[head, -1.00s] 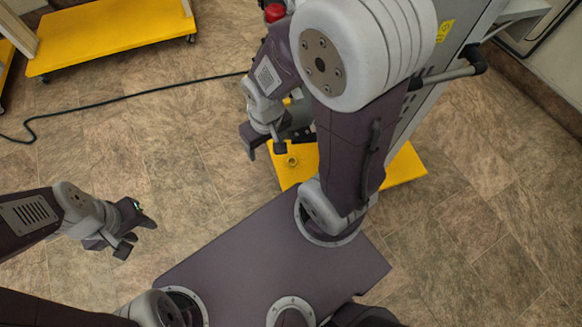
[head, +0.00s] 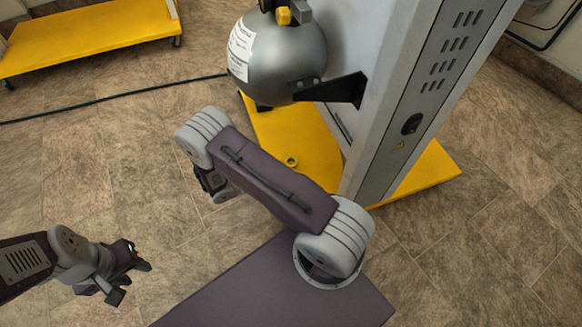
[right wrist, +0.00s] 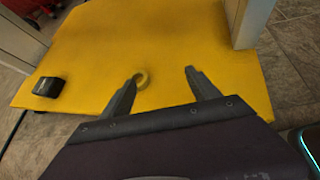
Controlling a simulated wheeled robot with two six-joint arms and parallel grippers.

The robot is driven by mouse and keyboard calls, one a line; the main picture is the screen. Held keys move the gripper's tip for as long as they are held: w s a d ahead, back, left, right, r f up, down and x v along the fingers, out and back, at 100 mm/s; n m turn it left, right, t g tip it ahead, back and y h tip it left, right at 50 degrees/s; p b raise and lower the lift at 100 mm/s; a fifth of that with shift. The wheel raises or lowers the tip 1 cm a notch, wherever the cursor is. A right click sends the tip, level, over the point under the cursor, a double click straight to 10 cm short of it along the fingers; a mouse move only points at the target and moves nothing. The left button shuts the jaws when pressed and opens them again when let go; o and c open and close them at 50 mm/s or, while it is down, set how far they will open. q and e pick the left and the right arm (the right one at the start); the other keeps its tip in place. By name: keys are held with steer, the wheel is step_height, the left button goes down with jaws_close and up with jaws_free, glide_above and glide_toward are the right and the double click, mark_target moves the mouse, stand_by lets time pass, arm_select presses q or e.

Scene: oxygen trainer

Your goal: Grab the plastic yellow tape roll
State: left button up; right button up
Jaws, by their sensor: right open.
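The yellow tape roll (head: 291,161) is a small ring lying flat on the yellow base platform (head: 440,172) of the grey cabinet. In the right wrist view the roll (right wrist: 143,79) shows just beyond the left fingertip, towards the gap's left side. My right gripper (right wrist: 162,79) is open and empty, pointing towards the platform. In the head view it is mostly hidden behind its own arm, left of the roll. My left gripper (head: 132,281) is open and empty over the floor at the lower left, far from the roll.
A grey tank (head: 282,55) on a black bracket (head: 340,91) hangs from the cabinet (head: 425,85) above the platform. A dark cable (head: 110,98) crosses the floor. A yellow cart (head: 85,42) stands at the upper left. A small black block (right wrist: 48,87) sits at the platform's left edge.

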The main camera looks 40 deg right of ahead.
mark_target(289, 164)
steer(key=w+f+n+t, duration=0.1)
steer(key=w+f+n+t+h, duration=0.1)
steer(key=f+n+t, duration=0.1)
steer(key=w+f+n+t, duration=0.1)
steer(key=w+f+n, duration=0.1)
steer(key=shift+a, duration=0.3)
steer(key=b+x, duration=0.3)
steer(key=shift+f, duration=0.25)
steer(key=shift+w+d, duration=0.1)
steer(key=shift+d, duration=0.25)
steer(key=shift+d+r, duration=0.1)
steer(key=b+x, duration=0.4)
steer(key=shift+d+b, duration=0.4)
steer(key=shift+d, duration=0.25)
steer(key=c, duration=1.4)
step_height(289, 164, up, 10)
steer(key=p, duration=0.8)
